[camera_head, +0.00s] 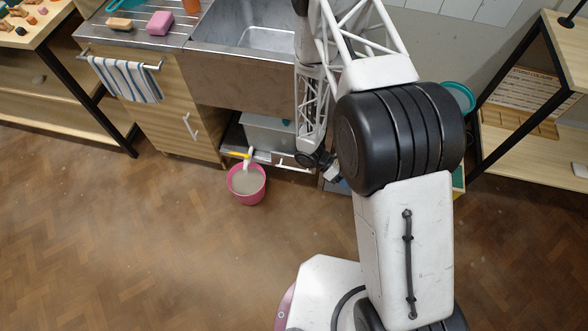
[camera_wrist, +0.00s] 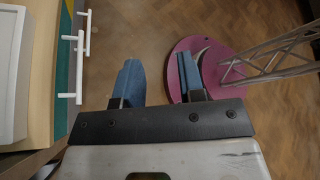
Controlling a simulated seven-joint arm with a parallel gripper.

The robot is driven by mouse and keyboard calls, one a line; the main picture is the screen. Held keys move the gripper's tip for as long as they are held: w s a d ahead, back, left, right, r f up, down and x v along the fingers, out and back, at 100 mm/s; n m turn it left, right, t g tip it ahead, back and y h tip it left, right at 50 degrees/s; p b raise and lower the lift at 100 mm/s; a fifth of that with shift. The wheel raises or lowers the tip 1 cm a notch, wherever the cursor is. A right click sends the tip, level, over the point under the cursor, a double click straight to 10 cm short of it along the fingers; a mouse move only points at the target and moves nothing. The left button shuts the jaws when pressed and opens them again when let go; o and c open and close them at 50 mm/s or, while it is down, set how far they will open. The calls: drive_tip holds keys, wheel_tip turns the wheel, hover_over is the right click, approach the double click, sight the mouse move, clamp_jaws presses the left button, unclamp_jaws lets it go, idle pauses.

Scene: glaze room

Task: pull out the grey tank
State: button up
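The grey tank (camera_head: 262,134) is a box under the sink, behind a low front edge with a pale bar handle (camera_head: 292,164). My arm hides its right end. My gripper (camera_head: 334,174) is low, just right of the tank and handle, and partly hidden by my arm. In the wrist view my gripper (camera_wrist: 158,64) has its two blue fingers apart with nothing between them. White bar handles (camera_wrist: 73,70) stand left of the fingers, apart from them. A pale grey rimmed box (camera_wrist: 10,70) shows at the far left; I cannot tell if it is the tank.
A pink bucket (camera_head: 246,186) of greyish liquid, with a yellow-and-white tool at its rim, stands in front of the tank's left side. A wooden cabinet door (camera_head: 180,115) is to the left, the sink (camera_head: 245,40) above. The wooden floor (camera_head: 150,240) in front is mostly clear.

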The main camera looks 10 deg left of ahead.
drive_tip(key=w+a+f+n+t+h, duration=0.25)
drive_tip(key=a+f+n+t, duration=0.3)
drive_tip(key=n, duration=0.35)
drive_tip(key=n+t+y, duration=0.9)
drive_tip(key=n+t, duration=0.4)
drive_tip(key=n, duration=0.6)
approach(294, 169)
drive_tip(key=w, duration=0.2)
drive_tip(key=shift+w+d+f, duration=0.25)
drive_tip(key=shift+d+f, duration=0.05)
drive_tip(key=shift+w, duration=0.1)
drive_tip(key=shift+x, duration=3.8)
drive_tip(key=shift+d+f, duration=0.1)
drive_tip(key=shift+f, duration=0.05)
clamp_jaws()
